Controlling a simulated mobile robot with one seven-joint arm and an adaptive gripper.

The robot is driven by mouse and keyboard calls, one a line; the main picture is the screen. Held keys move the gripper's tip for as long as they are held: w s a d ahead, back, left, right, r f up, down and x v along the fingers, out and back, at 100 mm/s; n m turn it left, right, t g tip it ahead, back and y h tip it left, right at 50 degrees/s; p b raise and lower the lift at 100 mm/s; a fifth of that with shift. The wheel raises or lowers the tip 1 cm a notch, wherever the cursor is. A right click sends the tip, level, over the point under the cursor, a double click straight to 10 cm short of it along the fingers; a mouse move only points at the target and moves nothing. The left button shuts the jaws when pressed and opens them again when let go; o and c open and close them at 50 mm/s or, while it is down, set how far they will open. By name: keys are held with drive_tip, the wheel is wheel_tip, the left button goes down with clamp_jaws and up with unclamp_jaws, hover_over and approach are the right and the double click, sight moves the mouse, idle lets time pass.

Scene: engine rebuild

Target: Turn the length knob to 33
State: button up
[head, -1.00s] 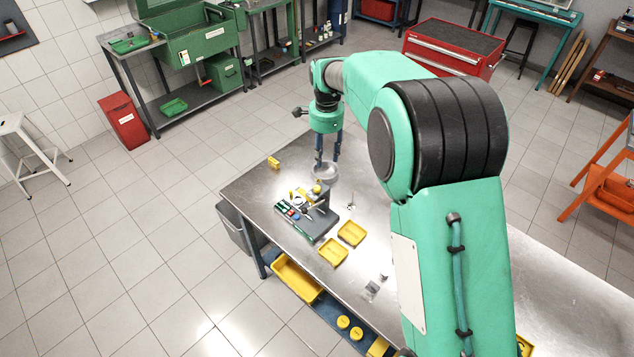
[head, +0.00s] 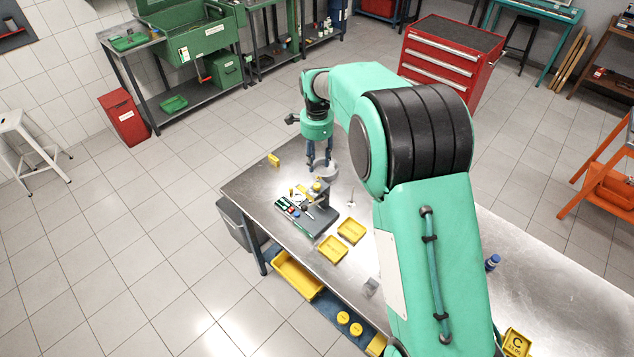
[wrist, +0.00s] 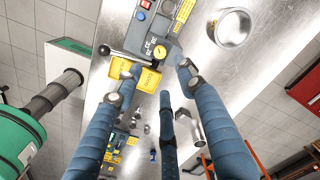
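A grey bench device (head: 318,205) with a yellow top and coloured buttons stands near the left end of the steel table. In the wrist view the device (wrist: 148,30) shows printed numbers beside a round yellow dial (wrist: 160,52). The dial also appears as a small yellow spot in the head view (head: 317,187). I cannot read its setting or confirm that it is the length knob. My gripper (head: 320,165) is above the table beside the device. In the wrist view my gripper (wrist: 158,69) has its blue fingers spread, with the dial beyond the gap between the tips. Nothing is held.
A metal ring (wrist: 232,27) stands on the table (head: 440,262) beside the device. Two yellow trays (head: 351,231) (head: 332,249) sit in front. A small yellow block (head: 273,160) is at the table's back left edge. A blue bottle (head: 492,262) stands farther right.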

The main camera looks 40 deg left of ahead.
sight(317, 185)
wheel_tip(317, 185, down, 12)
drive_tip(key=shift+r+p, duration=0.15)
drive_tip(key=shift+p, duration=0.65)
clamp_jaws()
